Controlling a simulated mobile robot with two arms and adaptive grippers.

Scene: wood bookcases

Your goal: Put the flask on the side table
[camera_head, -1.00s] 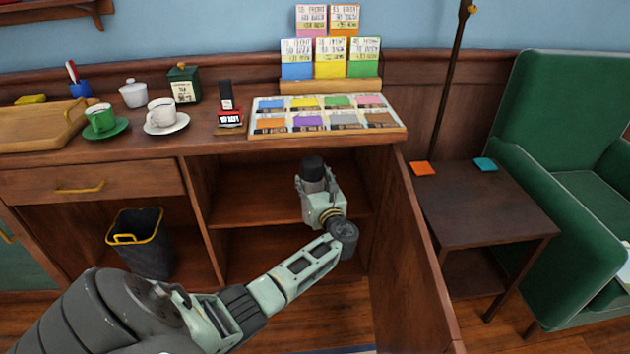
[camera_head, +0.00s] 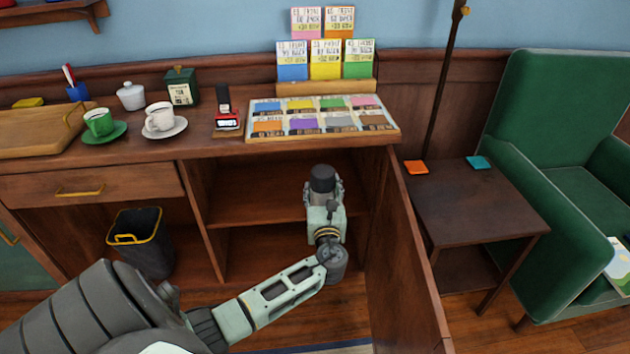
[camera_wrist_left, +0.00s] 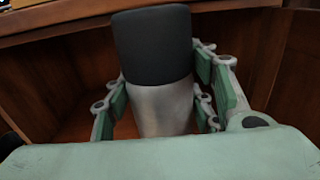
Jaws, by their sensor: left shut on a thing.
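The flask has a dark cap and a silver body; in the left wrist view the flask (camera_wrist_left: 160,105) stands upright between the fingers. In the head view the flask's dark top (camera_head: 322,178) shows in front of the open cabinet compartment. My left gripper (camera_head: 324,190) is shut on it; its green fingers also show in the left wrist view (camera_wrist_left: 163,100). The side table (camera_head: 465,215) is a dark brown square table at the right, beyond the open cabinet door. My right gripper is not in view.
The open cabinet door (camera_head: 408,265) stands between my left arm and the side table. An orange coaster (camera_head: 416,167) and a teal coaster (camera_head: 480,162) lie at the table's back; its middle and front are clear. A green armchair (camera_head: 560,190) stands right of it.

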